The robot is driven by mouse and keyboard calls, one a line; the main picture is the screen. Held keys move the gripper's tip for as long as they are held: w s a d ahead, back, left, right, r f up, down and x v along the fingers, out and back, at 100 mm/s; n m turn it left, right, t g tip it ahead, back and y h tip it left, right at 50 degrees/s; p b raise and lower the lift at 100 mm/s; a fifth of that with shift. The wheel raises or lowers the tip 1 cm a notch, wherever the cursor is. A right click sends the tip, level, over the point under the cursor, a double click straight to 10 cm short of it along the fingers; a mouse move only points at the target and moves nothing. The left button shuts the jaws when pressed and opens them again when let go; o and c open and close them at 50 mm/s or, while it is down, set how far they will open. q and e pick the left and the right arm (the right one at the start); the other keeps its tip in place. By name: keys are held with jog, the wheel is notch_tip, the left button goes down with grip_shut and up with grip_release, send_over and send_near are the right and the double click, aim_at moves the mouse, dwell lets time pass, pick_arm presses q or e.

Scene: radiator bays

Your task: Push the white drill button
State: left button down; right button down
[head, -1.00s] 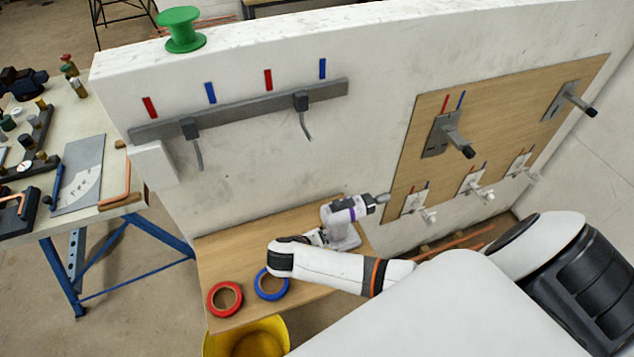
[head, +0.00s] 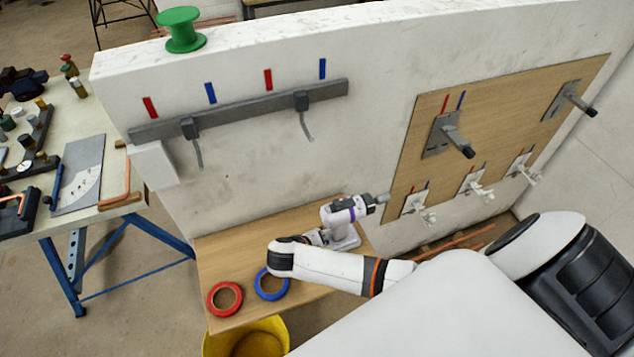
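The drill's button cannot be made out at this size. My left gripper is not in view.
A red tape ring (head: 212,306) and a blue tape ring (head: 283,293) lie at the shelf's front, close to my forearm. A yellow bucket (head: 276,333) stands below. A wooden panel (head: 400,195) with brackets and valves is on the wall to the right.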

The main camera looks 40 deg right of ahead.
jog(key=shift+f, duration=0.1)
dwell(0.4)
jog(key=shift+f, duration=0.35)
jog(key=shift+r+p, duration=0.5)
jog(key=shift+p, duration=0.3)
jog(key=shift+r, duration=2.95)
